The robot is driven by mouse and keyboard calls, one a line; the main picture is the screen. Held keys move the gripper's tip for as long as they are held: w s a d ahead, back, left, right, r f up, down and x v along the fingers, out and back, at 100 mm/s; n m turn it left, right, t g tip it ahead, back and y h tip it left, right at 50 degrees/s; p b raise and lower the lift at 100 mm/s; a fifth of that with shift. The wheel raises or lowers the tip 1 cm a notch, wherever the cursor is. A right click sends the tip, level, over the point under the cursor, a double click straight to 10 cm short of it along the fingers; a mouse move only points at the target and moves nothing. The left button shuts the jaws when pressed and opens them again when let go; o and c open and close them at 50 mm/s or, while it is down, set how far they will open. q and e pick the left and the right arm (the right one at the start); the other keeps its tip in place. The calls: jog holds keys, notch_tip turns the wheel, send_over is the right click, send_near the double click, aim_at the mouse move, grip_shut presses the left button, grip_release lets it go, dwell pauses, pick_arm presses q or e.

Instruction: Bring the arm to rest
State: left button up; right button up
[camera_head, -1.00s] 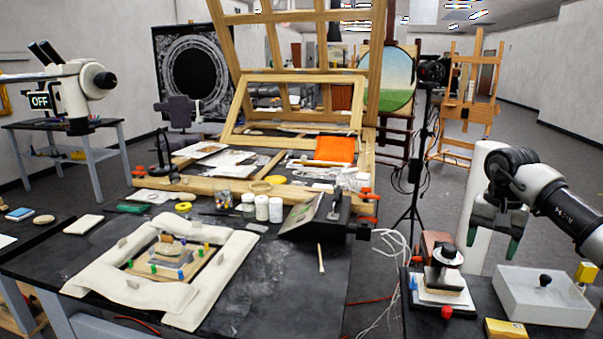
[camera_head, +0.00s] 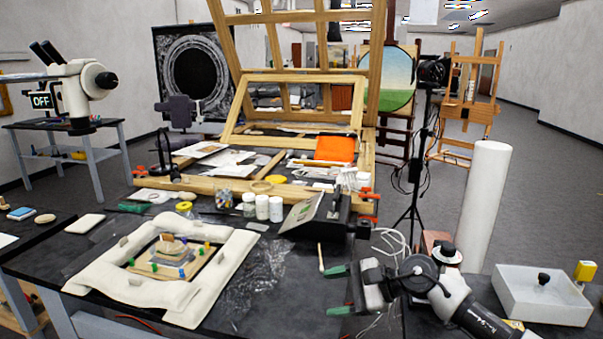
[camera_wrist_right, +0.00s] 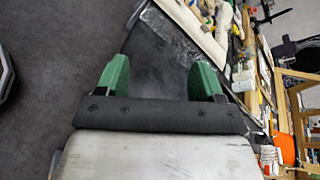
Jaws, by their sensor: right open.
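My right gripper (camera_head: 338,290) is at the right front edge of the black worktable (camera_head: 305,262), with its green fingers pointing left. In the right wrist view its two green fingers (camera_wrist_right: 160,78) stand wide apart with nothing between them. Dark tabletop and grey floor show beyond them. My right arm (camera_head: 455,300) comes in from the lower right and hides part of the right-hand table. My left gripper is not in view.
A padded white frame (camera_head: 225,265) surrounds a small gilt fragment (camera_head: 167,244) with colored clamps. A white tray (camera_head: 515,298) stands at right, and a white column (camera_head: 486,205) rises behind my right arm.

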jog(key=s+a+r+m+t+y, duration=0.2)
jog(key=s+a+m+t+y, duration=0.25)
jog(key=m, duration=0.45)
jog(key=s+d+f+m+t+h, duration=0.25)
jog(key=d+m+h, duration=0.2)
jog(key=m, duration=0.65)
jog(key=s+d+f+m+t+h, duration=0.2)
jog(key=d+f+m+t+h, duration=0.3)
jog(key=m, duration=0.7)
jog(key=s+d+f+m+t+h, duration=0.1)
jog(key=s+d+f+m+h, duration=0.15)
jog(key=m+h, duration=0.65)
jog(key=s+d+f+m+g, duration=0.2)
jog(key=s+f+m+g, duration=0.25)
jog(key=s, duration=0.35)
jog(key=s+d+f+m+g+y, duration=0.1)
jog(key=s+d+f+m+g, duration=0.2)
jog(key=s+m, duration=0.35)
jog(key=s+d+f+m+g, duration=0.1)
jog(key=s+f+m+g, duration=0.3)
jog(key=s, duration=0.4)
notch_tip(320, 180, down, 27)
jog(key=s+g, duration=0.2)
jog(key=s+d+f+g, duration=0.1)
jog(key=s+d+f, duration=0.2)
jog(key=s+f, duration=1.1)
jog(key=shift+s+f, duration=0.25)
jog(key=shift+s, duration=0.7)
